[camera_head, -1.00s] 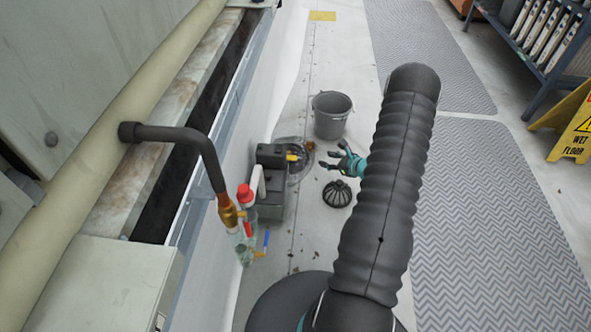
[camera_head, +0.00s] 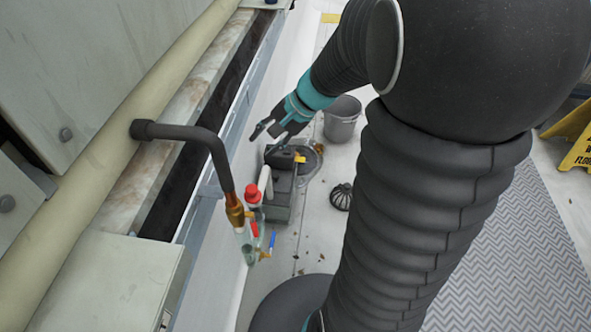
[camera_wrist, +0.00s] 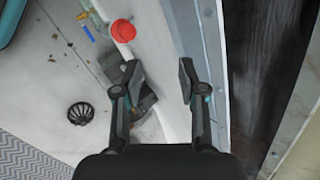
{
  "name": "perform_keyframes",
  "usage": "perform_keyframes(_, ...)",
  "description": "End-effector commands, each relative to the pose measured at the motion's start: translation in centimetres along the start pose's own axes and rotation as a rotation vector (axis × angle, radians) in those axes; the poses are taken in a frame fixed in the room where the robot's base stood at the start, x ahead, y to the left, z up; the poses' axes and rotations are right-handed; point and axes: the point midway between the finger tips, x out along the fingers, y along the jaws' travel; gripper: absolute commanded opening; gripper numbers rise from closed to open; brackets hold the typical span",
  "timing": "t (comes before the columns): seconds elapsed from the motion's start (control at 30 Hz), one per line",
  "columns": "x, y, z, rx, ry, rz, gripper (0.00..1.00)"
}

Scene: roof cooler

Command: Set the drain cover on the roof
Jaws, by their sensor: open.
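The drain cover (camera_head: 341,196) is a small black ribbed dome on the pale roof floor, right of a dark grey box. It also shows in the wrist view (camera_wrist: 81,113), lying left of my fingers. My gripper (camera_head: 262,137) is raised beside the cooler's side wall, above and behind the box, and is apart from the cover. In the wrist view my gripper (camera_wrist: 158,78) has its two fingers spread with nothing between them.
The dark box (camera_head: 281,205) stands by the wall with a red-capped bottle (camera_head: 253,194) near it. A grey bucket (camera_head: 341,121) stands behind the cover. A pipe with a brass fitting (camera_head: 234,213) juts out at left. A yellow wet-floor sign (camera_head: 577,138) is at right.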

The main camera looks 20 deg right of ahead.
Motion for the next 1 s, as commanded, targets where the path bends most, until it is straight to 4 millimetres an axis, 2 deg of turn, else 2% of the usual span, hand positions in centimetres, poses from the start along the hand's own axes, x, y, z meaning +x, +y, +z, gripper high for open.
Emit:
perform_keyframes(0.03, -0.8, -0.1, 1.8, -0.075, 0.017, 0.030, 0.41)
perform_keyframes(0.2, -3.3, 1.0, 6.5, -0.312, 0.082, 0.143, 0.41)
perform_keyframes(0.5, -7.8, 4.1, 12.2, -0.708, 0.242, 0.321, 0.41)
perform_keyframes(0.63, -9.5, 5.4, 13.5, -0.844, 0.318, 0.380, 0.41)
perform_keyframes(0.8, -10.9, 6.5, 14.2, -0.946, 0.383, 0.429, 0.41)
perform_keyframes(1.0, -11.3, 6.8, 14.3, -0.975, 0.401, 0.444, 0.41)
